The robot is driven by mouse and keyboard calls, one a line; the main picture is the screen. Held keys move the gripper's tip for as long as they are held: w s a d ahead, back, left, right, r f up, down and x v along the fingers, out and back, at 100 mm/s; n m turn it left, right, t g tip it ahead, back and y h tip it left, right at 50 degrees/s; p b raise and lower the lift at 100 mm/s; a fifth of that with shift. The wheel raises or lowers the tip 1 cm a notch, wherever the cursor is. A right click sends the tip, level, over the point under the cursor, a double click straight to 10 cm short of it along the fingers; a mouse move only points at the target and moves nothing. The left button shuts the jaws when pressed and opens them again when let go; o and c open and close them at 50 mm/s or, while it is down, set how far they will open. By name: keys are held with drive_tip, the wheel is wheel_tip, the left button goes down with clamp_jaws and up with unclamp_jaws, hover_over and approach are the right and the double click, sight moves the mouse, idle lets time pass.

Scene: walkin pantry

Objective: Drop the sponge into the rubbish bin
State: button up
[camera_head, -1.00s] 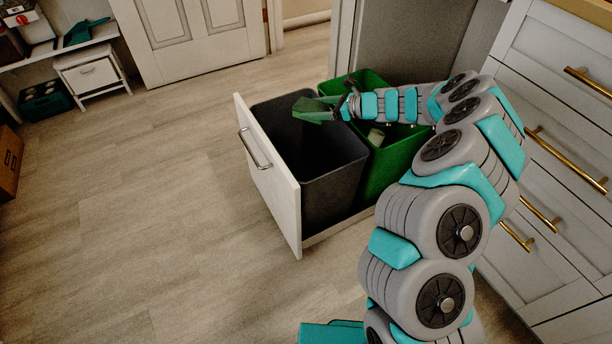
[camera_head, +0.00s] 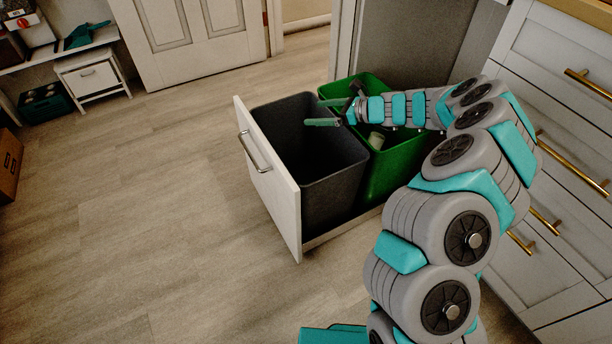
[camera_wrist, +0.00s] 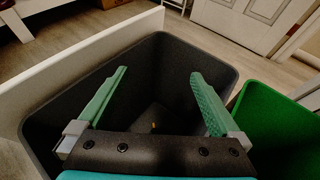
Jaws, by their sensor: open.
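The dark grey bin (camera_head: 335,185) stands in a pulled-out drawer, beside a green bin (camera_head: 390,175). I cannot tell from its look which one is the rubbish bin. My gripper (camera_head: 313,112) is over the grey bin's opening, with its two green fingers spread and nothing between them. In the wrist view my gripper (camera_wrist: 159,73) is open above the grey bin (camera_wrist: 205,52). A dim shape with a small orange speck (camera_wrist: 154,125) shows low inside that bin; I cannot tell whether it is the sponge. No sponge is clearly visible.
The white drawer front (camera_head: 268,180) with a metal handle stands left of the bins. A pale item (camera_head: 376,141) is in the green bin. Drawers with brass handles (camera_head: 588,84) are at the right.

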drive_tip(key=v, duration=0.6)
idle(0.3)
